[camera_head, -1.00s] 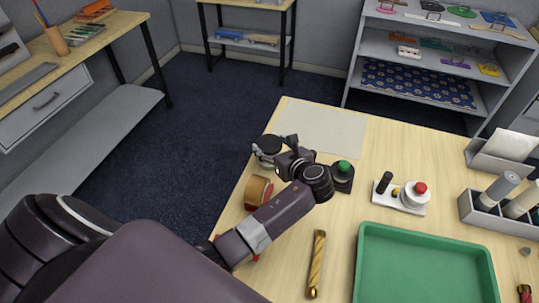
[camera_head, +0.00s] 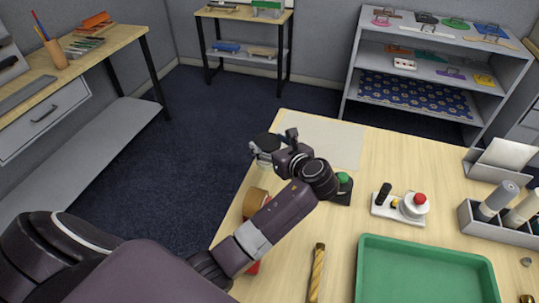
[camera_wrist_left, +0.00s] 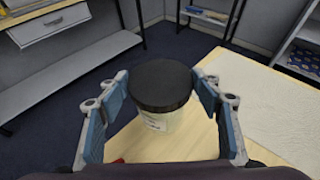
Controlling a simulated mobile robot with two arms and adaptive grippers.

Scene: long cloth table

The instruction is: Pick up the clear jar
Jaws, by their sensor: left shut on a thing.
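The clear jar (camera_wrist_left: 158,124) has a black lid and a pale label, and it stands out in the left wrist view between my left gripper's fingers. In the head view the jar (camera_head: 265,157) is at the far left edge of the table, partly hidden by my gripper. My left gripper (camera_head: 270,146) is shut on the jar near its lid, with blue finger pads on both sides; it also shows in the left wrist view (camera_wrist_left: 164,100). The jar looks upright; I cannot tell clearly whether its base touches the table. My right gripper is out of view.
A green-button box (camera_head: 342,188) is close right of the gripper. A pale mat (camera_head: 328,140) lies behind. A green tray (camera_head: 425,275) and a gold rod (camera_head: 317,272) are nearer.

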